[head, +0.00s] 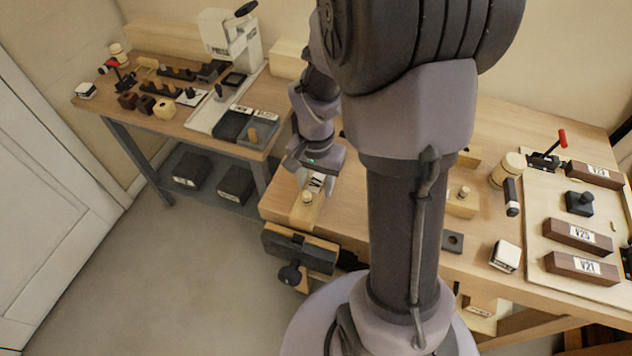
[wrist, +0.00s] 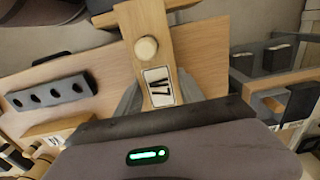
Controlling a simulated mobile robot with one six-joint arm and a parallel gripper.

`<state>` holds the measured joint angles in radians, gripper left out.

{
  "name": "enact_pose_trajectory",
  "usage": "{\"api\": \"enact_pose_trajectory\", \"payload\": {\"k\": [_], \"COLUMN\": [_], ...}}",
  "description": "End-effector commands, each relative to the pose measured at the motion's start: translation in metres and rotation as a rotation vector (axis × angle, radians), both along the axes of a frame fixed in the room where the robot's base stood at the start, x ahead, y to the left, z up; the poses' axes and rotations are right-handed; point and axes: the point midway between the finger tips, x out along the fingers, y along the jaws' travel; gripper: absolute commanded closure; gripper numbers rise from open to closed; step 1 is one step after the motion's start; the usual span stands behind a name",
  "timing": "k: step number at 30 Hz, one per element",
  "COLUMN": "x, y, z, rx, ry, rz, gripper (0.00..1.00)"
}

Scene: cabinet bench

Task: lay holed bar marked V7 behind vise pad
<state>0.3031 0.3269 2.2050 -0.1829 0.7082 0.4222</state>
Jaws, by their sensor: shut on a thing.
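The light wooden bar marked V7 (head: 299,217) is at the bench's front left corner, by the vise (head: 285,250). In the wrist view the V7 bar (wrist: 150,20) shows a white label and a round pale peg or plug on its top. My gripper (head: 323,180) is shut on the bar near its label; in the wrist view the fingers of my gripper (wrist: 160,100) stand either side. The vise has dark jaws and a wooden strip that may be its pad. I cannot tell whether the bar touches the bench. My arm hides part of the bench.
A dark bar with several holes (wrist: 47,95) lies on the bench in the wrist view. To the right are a mallet (head: 507,172), a white block (head: 505,256) and brown labelled bars (head: 577,236). A second bench (head: 180,128) at left holds a press and trays.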

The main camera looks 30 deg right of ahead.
Motion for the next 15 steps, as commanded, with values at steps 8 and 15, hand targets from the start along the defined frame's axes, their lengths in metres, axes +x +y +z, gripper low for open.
{"api": "enact_pose_trajectory", "payload": {"k": [8, 15], "x": [0.0001, 0.0001], "y": [0.0001, 0.0001], "z": [-0.0059, -0.008], "rx": [0.0, 0.0], "ry": [0.0, 0.0], "rz": [0.0, 0.0], "gripper": [1.0, 1.0]}}
